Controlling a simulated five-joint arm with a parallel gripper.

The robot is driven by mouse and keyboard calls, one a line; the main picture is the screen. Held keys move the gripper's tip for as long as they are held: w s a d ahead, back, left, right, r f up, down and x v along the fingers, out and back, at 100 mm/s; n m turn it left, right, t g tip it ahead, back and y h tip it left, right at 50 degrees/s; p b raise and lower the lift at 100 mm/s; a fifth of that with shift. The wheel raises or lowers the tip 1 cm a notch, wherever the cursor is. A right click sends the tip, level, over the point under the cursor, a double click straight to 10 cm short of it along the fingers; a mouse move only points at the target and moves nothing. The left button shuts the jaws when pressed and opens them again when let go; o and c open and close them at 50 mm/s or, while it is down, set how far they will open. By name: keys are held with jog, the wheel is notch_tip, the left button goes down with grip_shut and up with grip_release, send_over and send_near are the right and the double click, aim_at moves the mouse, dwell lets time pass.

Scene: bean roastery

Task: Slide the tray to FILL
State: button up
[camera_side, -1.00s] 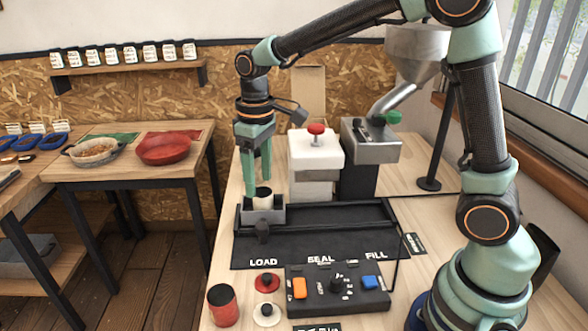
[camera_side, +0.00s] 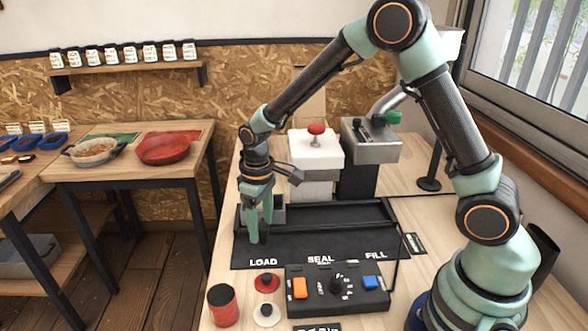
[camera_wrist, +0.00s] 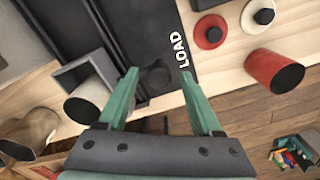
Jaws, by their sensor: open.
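The grey tray (camera_side: 280,214) sits at the left end of the black track, above the LOAD label (camera_side: 263,262). In the wrist view the tray (camera_wrist: 64,78) shows with a pale cup (camera_wrist: 85,107) in it. A dark knob (camera_wrist: 157,77) on its front side lies between my fingertips, with gaps on both sides. My gripper (camera_side: 260,229) is open and low at the tray's front; it also shows in the wrist view (camera_wrist: 158,76). In the side view my fingers hide the knob and cup. The FILL label (camera_side: 376,256) marks the track's right end.
The black track (camera_side: 330,222) is clear to the right of the tray. Behind it stand a white press with a red knob (camera_side: 316,148) and a grey dispenser (camera_side: 371,145). In front are a control box (camera_side: 337,290) and a red can (camera_side: 222,306).

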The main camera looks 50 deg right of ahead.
jog(key=shift+f, duration=0.1)
grip_shut()
jog(key=shift+s+a, duration=0.1)
dwell(1.3)
